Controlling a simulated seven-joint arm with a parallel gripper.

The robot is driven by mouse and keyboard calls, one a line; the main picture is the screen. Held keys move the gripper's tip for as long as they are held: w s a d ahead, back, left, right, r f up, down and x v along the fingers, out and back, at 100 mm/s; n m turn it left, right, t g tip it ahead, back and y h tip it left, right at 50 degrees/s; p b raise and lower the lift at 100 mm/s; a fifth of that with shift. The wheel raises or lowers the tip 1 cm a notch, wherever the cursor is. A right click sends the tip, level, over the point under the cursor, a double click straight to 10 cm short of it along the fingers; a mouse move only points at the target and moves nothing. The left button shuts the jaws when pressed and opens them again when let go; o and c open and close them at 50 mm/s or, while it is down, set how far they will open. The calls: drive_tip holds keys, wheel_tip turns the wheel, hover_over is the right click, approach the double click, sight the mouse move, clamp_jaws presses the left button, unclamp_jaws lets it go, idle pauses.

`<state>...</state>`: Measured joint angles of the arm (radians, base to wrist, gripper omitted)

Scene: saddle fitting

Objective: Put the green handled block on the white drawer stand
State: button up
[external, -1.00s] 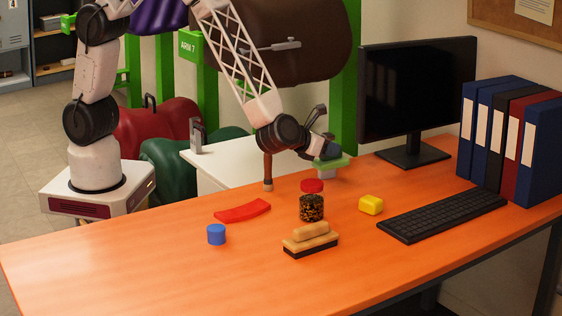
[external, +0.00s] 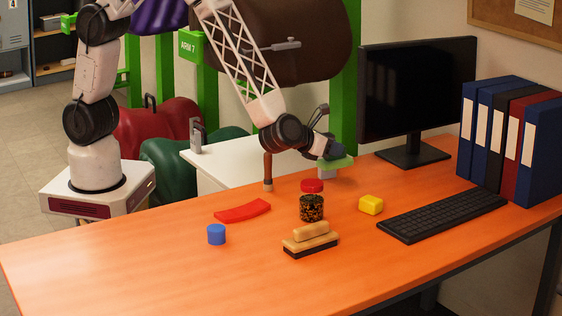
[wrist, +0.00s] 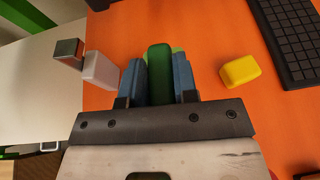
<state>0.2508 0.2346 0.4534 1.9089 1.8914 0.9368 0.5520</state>
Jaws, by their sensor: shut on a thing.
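The green handled block (external: 343,161) is at the back of the orange desk, in front of the monitor. In the wrist view its dark green handle (wrist: 159,62) sits between the two blue fingers of my gripper (wrist: 160,78). My gripper (external: 328,150) is shut on that handle in the external view. A pale part shows under the block there; I cannot tell whether the block touches the desk.
A brown-handled upright tool (external: 268,172) stands by the desk's back edge near the stand. The monitor (external: 415,90) and keyboard (external: 442,213) are right.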

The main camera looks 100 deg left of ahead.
drive_tip(key=shift+w+a+f+m+t+h, duration=0.45)
drive_tip(key=shift+w+a+f+m+h, duration=0.55)
drive_tip(key=shift+w, duration=0.6)
drive_tip(key=shift+w+a+f+m+t+h, duration=0.4)
drive_tip(key=shift+w+a+f+m+h, duration=0.25)
drive_tip(key=shift+w+a+f, duration=0.75)
drive_tip(key=shift+w+a+f+m+t+h, duration=0.45)
drive_tip(key=shift+w+a+f+m+h, duration=0.45)
drive_tip(key=shift+w, duration=0.9)
